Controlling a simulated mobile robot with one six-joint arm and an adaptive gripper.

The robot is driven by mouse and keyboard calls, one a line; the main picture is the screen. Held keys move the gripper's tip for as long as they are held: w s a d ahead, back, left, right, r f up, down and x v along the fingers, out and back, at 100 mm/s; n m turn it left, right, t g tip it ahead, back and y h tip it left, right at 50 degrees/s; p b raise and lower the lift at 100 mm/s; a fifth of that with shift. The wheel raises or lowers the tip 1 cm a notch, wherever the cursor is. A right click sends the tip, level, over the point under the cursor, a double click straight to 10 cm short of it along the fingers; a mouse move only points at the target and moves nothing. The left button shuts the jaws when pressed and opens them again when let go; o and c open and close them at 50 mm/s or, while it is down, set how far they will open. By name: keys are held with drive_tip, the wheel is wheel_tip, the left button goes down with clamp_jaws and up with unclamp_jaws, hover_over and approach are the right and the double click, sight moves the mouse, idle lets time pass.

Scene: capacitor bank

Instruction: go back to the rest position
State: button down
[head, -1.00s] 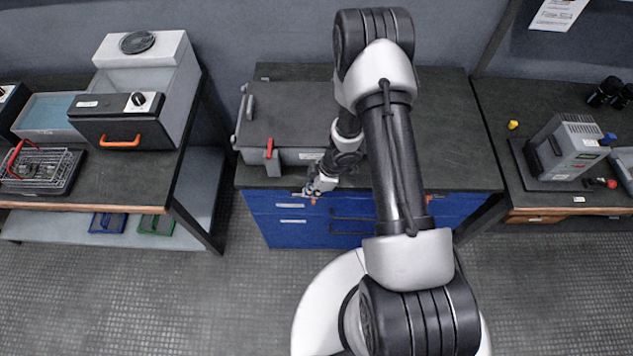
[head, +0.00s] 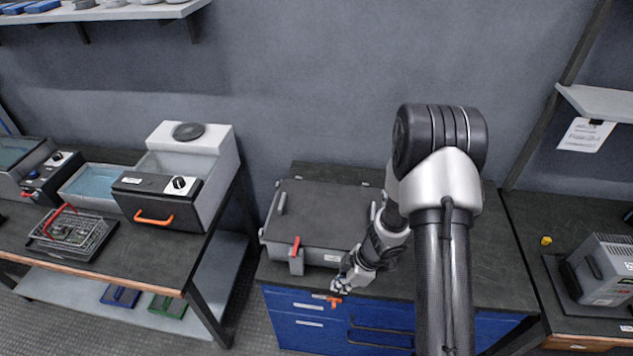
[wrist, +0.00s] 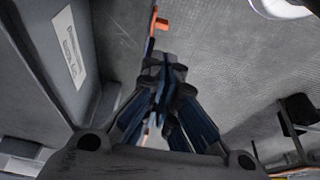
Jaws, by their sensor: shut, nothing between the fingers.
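My gripper (head: 345,283) is in front of the grey lidded case at the front edge of the dark worktop, above the blue drawers. In the wrist view its fingers (wrist: 160,95) are together with nothing between them. An orange piece (wrist: 158,28) shows just beyond the fingertips in the wrist view. In the head view an orange piece (head: 334,300) shows just below the gripper. I cannot tell whether the gripper touches it. My arm rises from the gripper to an elbow at the upper right.
The grey case (head: 318,212) with a red latch (head: 296,246) stands on the worktop close beside my gripper. Blue drawers (head: 300,330) are below. A bench at left holds a bath unit (head: 190,165) and wire basket (head: 75,230). A wall shelf (head: 110,12) is at upper left.

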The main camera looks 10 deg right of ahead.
drive_tip(key=w+d+r+m+t+h, duration=0.2)
drive_tip(key=w+d+r, duration=0.15)
drive_tip(key=r, duration=0.45)
drive_tip(key=w+d+r+m+t+h, duration=0.2)
drive_tip(key=w+d+r, duration=0.15)
drive_tip(key=r, duration=0.45)
drive_tip(key=s+d+r+m+h, duration=0.1)
drive_tip(key=s+r+m+h, duration=0.1)
drive_tip(key=r, duration=0.4)
drive_tip(key=s+d+r+m+h, duration=0.1)
drive_tip(key=r+m, duration=0.1)
drive_tip(key=r, duration=0.5)
drive_tip(key=s+a+r+m+y, duration=0.1)
drive_tip(key=s+a+r+m, duration=0.2)
drive_tip(key=s, duration=0.8)
drive_tip(key=s+a+r+m+y, duration=0.2)
drive_tip(key=s+a+r, duration=0.3)
drive_tip(key=s+a, duration=0.3)
drive_tip(key=s+m, duration=0.1)
drive_tip(key=s, duration=0.3)
drive_tip(key=shift+s+a+r+g+b, duration=0.2)
drive_tip(key=shift+r+g+b, duration=0.1)
drive_tip(key=shift+g+b, duration=0.1)
